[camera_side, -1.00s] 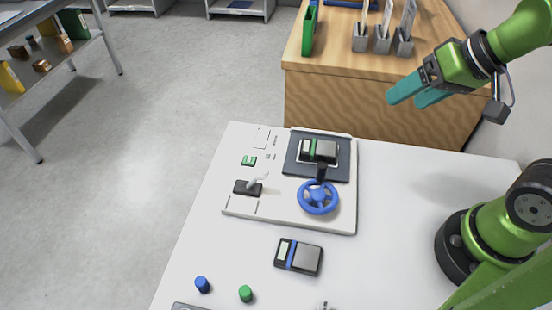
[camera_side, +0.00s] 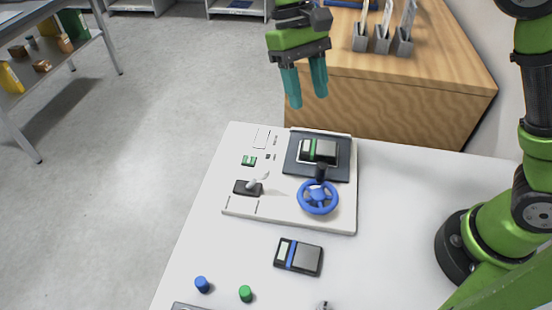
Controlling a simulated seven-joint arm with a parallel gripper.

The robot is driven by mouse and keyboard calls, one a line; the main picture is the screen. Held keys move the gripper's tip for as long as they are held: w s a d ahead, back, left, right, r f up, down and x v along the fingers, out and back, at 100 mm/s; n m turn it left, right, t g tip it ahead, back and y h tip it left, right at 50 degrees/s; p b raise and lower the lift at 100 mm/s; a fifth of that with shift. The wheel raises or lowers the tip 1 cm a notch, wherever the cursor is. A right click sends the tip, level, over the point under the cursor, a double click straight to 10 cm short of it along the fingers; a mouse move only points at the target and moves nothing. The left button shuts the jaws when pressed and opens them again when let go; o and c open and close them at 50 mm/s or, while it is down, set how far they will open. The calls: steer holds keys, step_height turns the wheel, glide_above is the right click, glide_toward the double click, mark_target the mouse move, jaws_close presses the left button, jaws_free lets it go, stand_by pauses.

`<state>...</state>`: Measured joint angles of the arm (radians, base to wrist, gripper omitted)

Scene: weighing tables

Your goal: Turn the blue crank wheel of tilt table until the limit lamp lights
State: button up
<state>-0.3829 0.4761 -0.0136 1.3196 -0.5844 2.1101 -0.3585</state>
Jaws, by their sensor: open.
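The blue crank wheel (camera_side: 318,197) is at the lower right of the white tilt table board (camera_side: 282,212), with a dark upright handle at its far rim. A dark plate (camera_side: 340,170) on the board carries a small box-shaped device with a green band (camera_side: 319,151). My gripper (camera_side: 306,92) is open and empty, pointing down above and beyond the far edge of the board, apart from the wheel. I cannot make out a lit limit lamp; small green marks (camera_side: 249,160) show at the board's left.
A black switch box with a pale lever (camera_side: 248,187) sits on the board's left. A second device with a blue band (camera_side: 298,257), a blue peg (camera_side: 202,284) and a green peg (camera_side: 245,293) are on the white table (camera_side: 400,220). A wooden cabinet (camera_side: 400,110) stands behind.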

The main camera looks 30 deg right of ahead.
mark_target(321, 164)
steer(key=x, duration=1.7)
steer(key=shift+s+r, duration=0.15)
jaws_close()
